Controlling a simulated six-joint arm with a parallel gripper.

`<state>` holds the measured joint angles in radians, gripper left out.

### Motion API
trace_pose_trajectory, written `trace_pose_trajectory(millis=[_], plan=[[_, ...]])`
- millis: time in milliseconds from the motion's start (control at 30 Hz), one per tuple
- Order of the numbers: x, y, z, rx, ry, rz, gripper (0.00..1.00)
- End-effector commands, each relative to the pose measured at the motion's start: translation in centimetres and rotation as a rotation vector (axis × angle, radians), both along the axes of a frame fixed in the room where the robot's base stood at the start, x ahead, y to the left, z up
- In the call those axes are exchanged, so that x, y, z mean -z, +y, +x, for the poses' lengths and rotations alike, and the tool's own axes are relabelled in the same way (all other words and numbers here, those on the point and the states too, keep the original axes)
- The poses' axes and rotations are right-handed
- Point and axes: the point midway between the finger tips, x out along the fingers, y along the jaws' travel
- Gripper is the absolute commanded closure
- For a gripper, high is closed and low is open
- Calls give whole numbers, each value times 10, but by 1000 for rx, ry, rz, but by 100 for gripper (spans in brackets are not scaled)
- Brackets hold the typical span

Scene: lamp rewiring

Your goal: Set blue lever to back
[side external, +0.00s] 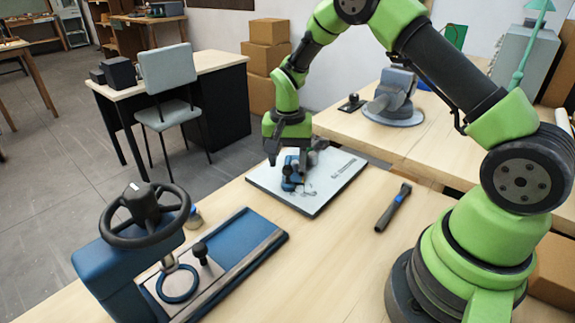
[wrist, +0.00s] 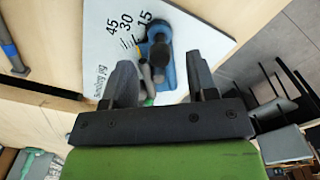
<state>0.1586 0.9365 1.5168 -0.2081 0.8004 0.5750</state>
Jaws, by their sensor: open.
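A blue lever piece with a dark rounded top (wrist: 158,42) stands on a white board marked "Sanding jig" with 15, 30 and 45 (wrist: 100,45). In the side view the blue piece (side external: 289,176) shows on the white board (side external: 325,185), partly hidden by my gripper. My gripper (side external: 292,158) points down just above it. In the wrist view my gripper (wrist: 161,80) is open, with the blue piece between and beyond the two fingers. I cannot tell whether a finger touches it. A small yellowish and green part lies beside it. The lever's exact setting is unclear.
A blue unit with a dark steering wheel (side external: 144,217) and a black-knobbed stick (side external: 200,252) stands at the front left. A black and blue tool (side external: 394,207) lies right of the board. A grey machine (side external: 393,92) stands behind. Bare table lies around the board.

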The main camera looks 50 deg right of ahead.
Motion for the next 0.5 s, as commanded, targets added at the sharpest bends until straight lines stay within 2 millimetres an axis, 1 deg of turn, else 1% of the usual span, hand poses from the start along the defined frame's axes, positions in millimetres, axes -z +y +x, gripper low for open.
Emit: trace_pose_trajectory(millis=[33,100,200,500], plan=[[8,0,-1,0,3,1,47],[15,0,0,-1,3,1,47],[21,0,0,-1,1,0,47],[23,0,0,-1,0,0,47]])
